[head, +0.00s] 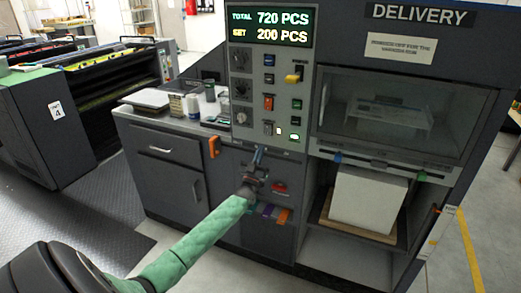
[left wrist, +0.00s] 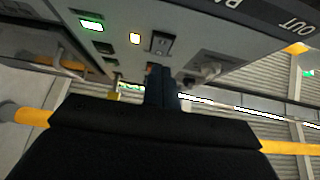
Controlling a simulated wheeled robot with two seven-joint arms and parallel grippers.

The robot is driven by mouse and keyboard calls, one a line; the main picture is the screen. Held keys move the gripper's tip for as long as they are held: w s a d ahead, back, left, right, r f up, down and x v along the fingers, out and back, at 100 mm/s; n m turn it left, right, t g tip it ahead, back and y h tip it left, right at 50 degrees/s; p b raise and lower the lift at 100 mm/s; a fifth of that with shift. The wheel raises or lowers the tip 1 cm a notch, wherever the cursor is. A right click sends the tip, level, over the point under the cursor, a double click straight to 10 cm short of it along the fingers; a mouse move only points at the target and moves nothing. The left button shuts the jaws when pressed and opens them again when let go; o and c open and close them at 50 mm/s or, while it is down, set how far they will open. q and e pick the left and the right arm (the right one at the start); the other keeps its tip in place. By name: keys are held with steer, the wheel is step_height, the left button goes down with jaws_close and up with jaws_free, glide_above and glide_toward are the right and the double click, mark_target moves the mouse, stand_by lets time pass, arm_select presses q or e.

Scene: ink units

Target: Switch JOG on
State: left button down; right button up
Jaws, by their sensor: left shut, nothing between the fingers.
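The control panel (head: 262,100) of the delivery unit carries knobs, switches and lit buttons; no JOG label is readable. In its bottom row are a grey switch (head: 267,128), a small amber-lit button (head: 279,131) and a green-lit button (head: 294,136). The left wrist view shows a dark rocker switch (left wrist: 161,43) beside the amber-lit button (left wrist: 134,38), with the green-lit button (left wrist: 91,24) farther left. My left gripper (head: 258,152) is shut and empty, just below the panel's lower edge. Its fingers also show in the left wrist view (left wrist: 161,88); contact cannot be told. My right gripper is not in view.
A yellow-handled switch (head: 293,77) sticks out on the panel's upper right. An orange hook (head: 214,147) hangs at the counter's edge. Small bottles (head: 192,105) stand on the counter to the left. A glass window (head: 390,115) and a paper stack (head: 366,199) are at the right.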

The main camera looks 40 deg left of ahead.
arm_select(q)
steer(key=b+v, duration=0.2)
steer(key=v, duration=0.5)
steer(key=shift+f, duration=0.55)
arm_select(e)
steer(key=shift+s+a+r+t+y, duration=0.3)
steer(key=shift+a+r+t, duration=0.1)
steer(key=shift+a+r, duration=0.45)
arm_select(q)
steer(key=shift+w+a, duration=0.1)
steer(key=shift+w, duration=0.05)
